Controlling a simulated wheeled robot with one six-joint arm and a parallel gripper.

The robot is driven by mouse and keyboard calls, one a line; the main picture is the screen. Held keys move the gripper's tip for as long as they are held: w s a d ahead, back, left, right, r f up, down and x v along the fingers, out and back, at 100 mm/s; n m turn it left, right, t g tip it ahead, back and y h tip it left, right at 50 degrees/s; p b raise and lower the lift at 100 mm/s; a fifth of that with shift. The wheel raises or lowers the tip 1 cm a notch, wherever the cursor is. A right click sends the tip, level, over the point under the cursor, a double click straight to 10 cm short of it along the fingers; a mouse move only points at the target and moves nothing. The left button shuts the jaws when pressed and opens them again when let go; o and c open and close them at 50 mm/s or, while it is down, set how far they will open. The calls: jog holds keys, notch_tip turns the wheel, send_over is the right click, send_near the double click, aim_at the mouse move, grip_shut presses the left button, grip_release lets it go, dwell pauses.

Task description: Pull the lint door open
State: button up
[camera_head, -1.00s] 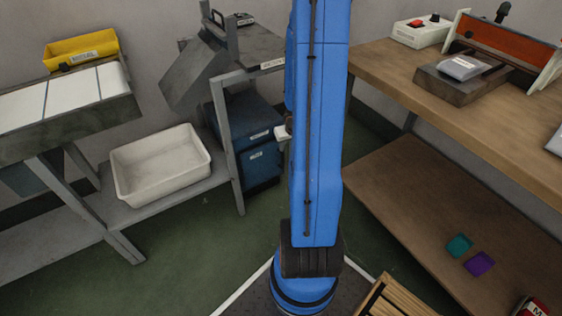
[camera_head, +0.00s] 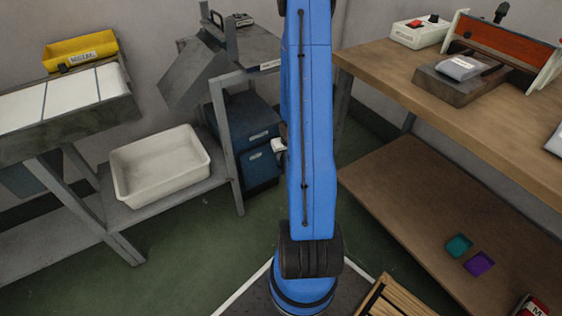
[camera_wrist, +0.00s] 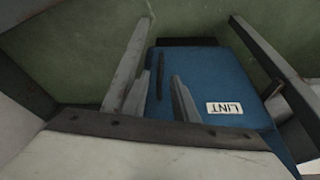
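The blue lint door (camera_wrist: 205,75) fills the middle of the wrist view, with a white label reading LINT (camera_wrist: 227,108) upside down. A thin dark handle bar (camera_wrist: 161,62) runs along its face. My gripper (camera_wrist: 162,76) is open, its two grey fingers pointing at the door, one on each side of the bar as seen from the wrist. I cannot tell whether they touch it. In the head view the blue cabinet (camera_head: 247,120) stands under the grey metal stand. The door looks shut.
The grey stand's legs (camera_head: 229,150) rise close to the cabinet. A white bin (camera_head: 160,190) sits on a low shelf at left. A wooden bench (camera_head: 430,100) with a lower shelf is at right. Green floor (camera_head: 190,240) is clear before the cabinet.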

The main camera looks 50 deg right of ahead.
aim_at(281, 168)
jog(key=shift+x, duration=3.65)
grip_shut()
